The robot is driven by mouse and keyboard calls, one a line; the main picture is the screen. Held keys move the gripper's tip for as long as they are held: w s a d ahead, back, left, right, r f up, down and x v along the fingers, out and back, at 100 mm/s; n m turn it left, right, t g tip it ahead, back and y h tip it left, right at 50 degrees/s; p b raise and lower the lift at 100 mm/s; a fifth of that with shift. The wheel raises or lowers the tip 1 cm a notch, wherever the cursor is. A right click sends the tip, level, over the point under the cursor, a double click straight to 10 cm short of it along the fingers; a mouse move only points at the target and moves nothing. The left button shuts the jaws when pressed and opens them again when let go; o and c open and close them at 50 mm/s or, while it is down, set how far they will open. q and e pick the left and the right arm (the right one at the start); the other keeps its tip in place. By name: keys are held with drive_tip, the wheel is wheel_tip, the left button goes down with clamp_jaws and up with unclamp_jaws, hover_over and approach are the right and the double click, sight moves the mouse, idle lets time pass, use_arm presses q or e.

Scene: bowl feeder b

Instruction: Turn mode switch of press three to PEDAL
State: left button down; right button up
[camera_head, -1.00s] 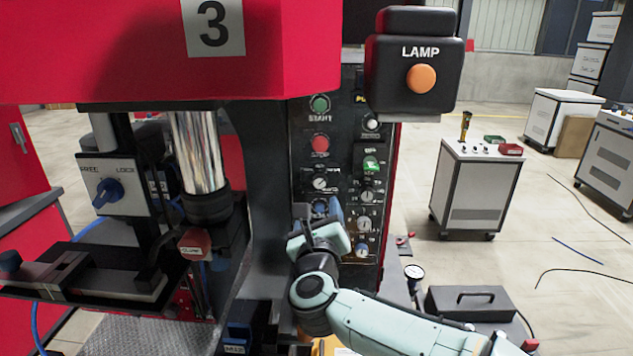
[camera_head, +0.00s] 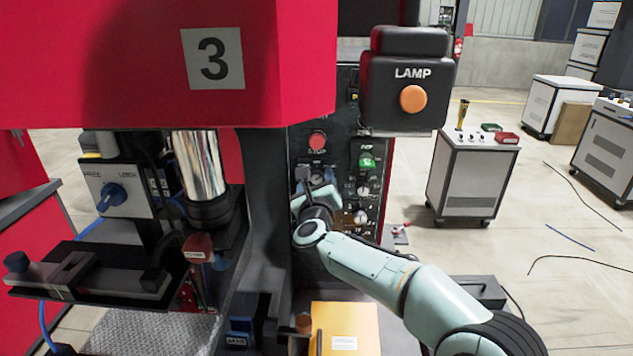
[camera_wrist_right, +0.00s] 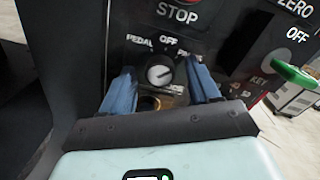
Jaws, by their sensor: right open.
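Press three (camera_head: 110,60) is red, with a white "3" plate. Its dark control panel (camera_head: 340,135) stands behind my right gripper (camera_head: 310,182). In the right wrist view the mode switch (camera_wrist_right: 158,74) is a round dark knob with a pale pointer line, under the labels PEDAL, OFF and a partly hidden one on the right. The pointer seems to lean right of OFF. My right gripper (camera_wrist_right: 160,66) is open, its blue fingers on either side of the knob, with gaps visible. The gripper mostly hides the knob in the head view.
The LAMP box (camera_head: 408,80) with an orange button juts out at the upper right of the panel. A red STOP button (camera_head: 317,140) sits above the gripper. A green-tabbed key switch (camera_head: 366,160) is to its right. A yellow folder (camera_head: 345,328) lies below.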

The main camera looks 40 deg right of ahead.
drive_tip(key=c, duration=1)
drive_tip(key=shift+c, duration=0.2)
drive_tip(key=shift+n, duration=0.3)
drive_tip(key=n, duration=0.3)
drive_tip(key=shift+a+n+p, duration=0.1)
drive_tip(key=shift+n+p, duration=0.3)
drive_tip(key=n+p, duration=0.1)
drive_tip(key=n, duration=0.3)
drive_tip(key=shift+r, duration=0.1)
drive_tip(key=n+p, duration=0.1)
drive_tip(key=n, duration=0.3)
drive_tip(key=shift+w+n+g+p, duration=0.1)
drive_tip(key=shift+n+g+p, duration=0.2)
drive_tip(key=shift+n+p, duration=0.1)
use_arm(q)
drive_tip(key=w+r+p, duration=0.1)
drive_tip(key=w+r, duration=0.4)
drive_tip(key=r, duration=0.1)
drive_tip(key=shift+w+r+t, duration=0.15)
drive_tip(key=shift+r+t, duration=0.05)
drive_tip(key=shift+t, duration=0.2)
use_arm(e)
drive_tip(key=shift+n, duration=2.1)
